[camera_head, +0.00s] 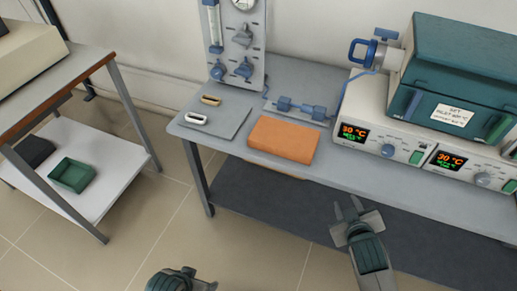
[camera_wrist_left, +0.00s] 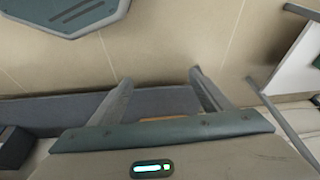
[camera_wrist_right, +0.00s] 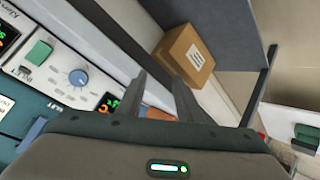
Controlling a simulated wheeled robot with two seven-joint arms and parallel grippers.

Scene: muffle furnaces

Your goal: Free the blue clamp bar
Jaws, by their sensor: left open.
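A blue clamp-like fitting with a ring and a short blue bar (camera_head: 386,34) sits at the left end of the teal furnace (camera_head: 460,65). Which blue part is the clamp bar I cannot tell for certain. My right gripper (camera_head: 347,207) is over the front edge of the bench, well below and apart from the fitting. Its fingers (camera_wrist_right: 159,85) are parted with nothing between them. My left gripper (camera_head: 195,276) is at the bottom edge of the head view, away from the bench. Its fingers (camera_wrist_left: 160,80) are wide apart and empty.
An orange block (camera_head: 283,140) and a grey mat (camera_head: 215,118) with two small handle-like pieces lie on the bench (camera_head: 400,185). A blue valve line (camera_head: 302,108) runs behind. Control units (camera_head: 400,128) stand below the furnace. A side cart (camera_head: 110,165) holds a green tray (camera_head: 73,174).

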